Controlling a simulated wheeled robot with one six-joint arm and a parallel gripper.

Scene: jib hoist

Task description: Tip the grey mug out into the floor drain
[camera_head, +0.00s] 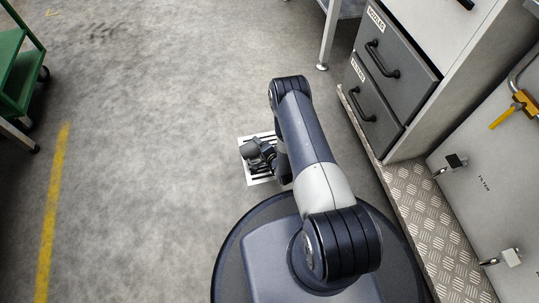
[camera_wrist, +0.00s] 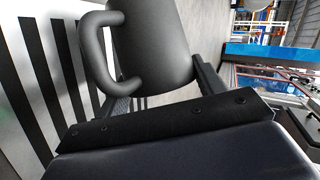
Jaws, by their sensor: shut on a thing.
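The grey mug (camera_wrist: 152,42) fills the upper middle of the wrist view, with its handle (camera_wrist: 88,58) toward the grate. My gripper (camera_wrist: 165,92) is shut on the mug. The mug looks tipped well over on its side; its mouth is not visible, so I cannot tell whether anything is inside. In the head view the mug (camera_head: 249,150) is small, over the floor drain (camera_head: 259,180), a white square grate with dark slots. The grate (camera_wrist: 28,75) also shows along the left of the wrist view. My gripper (camera_head: 262,157) and arm hide part of the drain.
Grey drawers (camera_head: 378,88) and a tread-plate step (camera_head: 437,232) stand at the right. A filter cabinet (camera_head: 485,180) is beyond the step. A green cart (camera_head: 20,75) is at the upper left. The floor left of the drain is clear, with a yellow line (camera_head: 52,210).

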